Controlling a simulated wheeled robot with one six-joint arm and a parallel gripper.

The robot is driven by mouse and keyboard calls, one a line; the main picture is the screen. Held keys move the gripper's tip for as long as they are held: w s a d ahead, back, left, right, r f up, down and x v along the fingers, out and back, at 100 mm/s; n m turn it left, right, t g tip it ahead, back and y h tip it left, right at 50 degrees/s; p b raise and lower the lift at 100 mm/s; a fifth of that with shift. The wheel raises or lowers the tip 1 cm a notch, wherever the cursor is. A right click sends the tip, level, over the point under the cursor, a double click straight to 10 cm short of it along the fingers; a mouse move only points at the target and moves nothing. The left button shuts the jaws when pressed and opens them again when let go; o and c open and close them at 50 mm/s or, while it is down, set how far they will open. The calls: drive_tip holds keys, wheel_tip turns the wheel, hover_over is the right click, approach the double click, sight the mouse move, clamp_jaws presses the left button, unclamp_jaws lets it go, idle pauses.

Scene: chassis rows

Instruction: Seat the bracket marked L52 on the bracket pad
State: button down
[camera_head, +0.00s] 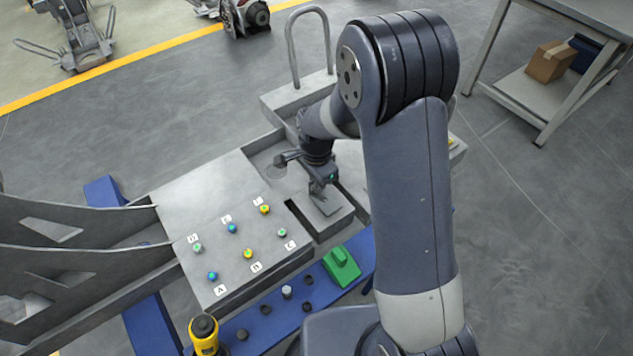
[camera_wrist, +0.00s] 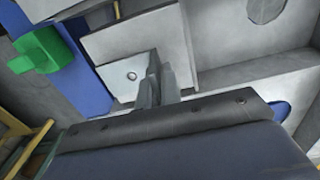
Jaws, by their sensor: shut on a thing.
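My gripper (camera_head: 318,186) points down over the grey raised block (camera_head: 337,222) to the right of the panel with coloured knobs. It is shut on a small grey metal bracket (camera_head: 327,206), whose flat foot lies over the block's top. In the wrist view the bracket's flat plate (camera_wrist: 112,84) has one round hole, and my gripper (camera_wrist: 155,86) grips its upright part. I cannot tell whether the foot touches the block or hovers just above it. No L52 mark is readable, and I cannot make out a separate pad outline.
A green block (camera_head: 341,267) lies on the blue rail (camera_head: 270,321) in front, with several dark plugs. The knob panel (camera_head: 190,190) is close at left. A metal hoop handle (camera_head: 308,45) rises behind. A yellow-topped tool (camera_head: 204,335) stands front left.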

drive_tip(key=shift+f+b, duration=0.75)
drive_tip(key=shift+f, duration=0.3)
drive_tip(key=c, duration=1.5)
unclamp_jaws()
wheel_tip(320, 180, up, 11)
drive_tip(key=shift+f+p, duration=0.1)
drive_tip(key=shift+p, duration=0.3)
